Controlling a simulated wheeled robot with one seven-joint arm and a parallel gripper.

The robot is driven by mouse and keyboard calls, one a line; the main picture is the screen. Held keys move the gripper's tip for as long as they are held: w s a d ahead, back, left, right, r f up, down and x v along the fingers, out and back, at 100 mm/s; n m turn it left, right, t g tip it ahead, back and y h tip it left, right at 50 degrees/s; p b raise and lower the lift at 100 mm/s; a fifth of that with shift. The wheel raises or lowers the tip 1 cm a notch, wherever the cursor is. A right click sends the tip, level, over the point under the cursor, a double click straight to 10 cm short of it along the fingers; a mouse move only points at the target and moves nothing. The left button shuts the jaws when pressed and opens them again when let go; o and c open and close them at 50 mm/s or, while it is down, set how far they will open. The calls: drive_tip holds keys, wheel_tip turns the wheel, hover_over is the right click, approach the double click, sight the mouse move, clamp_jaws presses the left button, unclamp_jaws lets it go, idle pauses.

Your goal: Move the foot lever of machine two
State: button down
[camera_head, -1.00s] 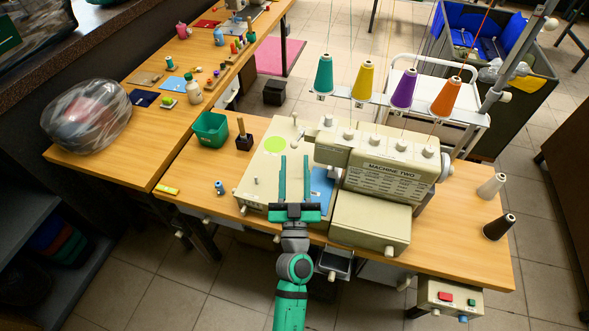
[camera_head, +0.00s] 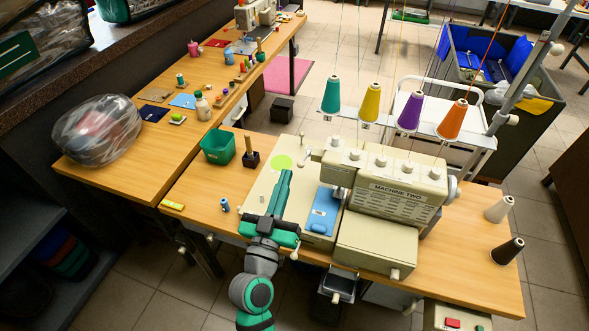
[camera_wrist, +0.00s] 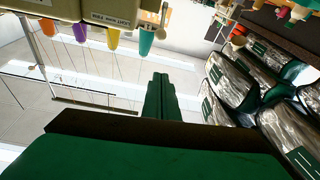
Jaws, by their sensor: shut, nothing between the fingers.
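Machine two (camera_head: 390,205) is a cream sewing machine on the wooden table, with its name on the front. A thin lever with a pale knob (camera_head: 302,138) stands at its back left. A slim grey lever with a round end (camera_wrist: 162,30) hangs beside the machine (camera_wrist: 90,10) in the upside-down wrist view. I cannot tell for sure which part is the foot lever. My gripper (camera_head: 286,173) is shut and empty, over the cream plate left of the machine head. Its closed fingers (camera_wrist: 160,80) also show in the wrist view, apart from the grey lever.
A blue pad (camera_head: 322,212) lies right of my gripper. A green bin (camera_head: 217,147) and a dark block with a wooden peg (camera_head: 250,160) stand to the left. Bare tabletop (camera_head: 195,190) lies at left.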

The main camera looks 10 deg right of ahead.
sight(304, 160)
drive_tip(key=s+a+r+g, duration=0.1)
drive_tip(key=s+a+g, duration=0.1)
drive_tip(key=s+a, duration=0.1)
drive_tip(key=w+d+f, duration=0.2)
drive_tip(key=w+d, duration=0.4)
drive_tip(key=w, duration=0.2)
drive_tip(key=shift+d+f+m+g, duration=0.3)
drive_tip(key=shift+d, duration=0.05)
drive_tip(key=shift+w, duration=0.1)
idle(0.4)
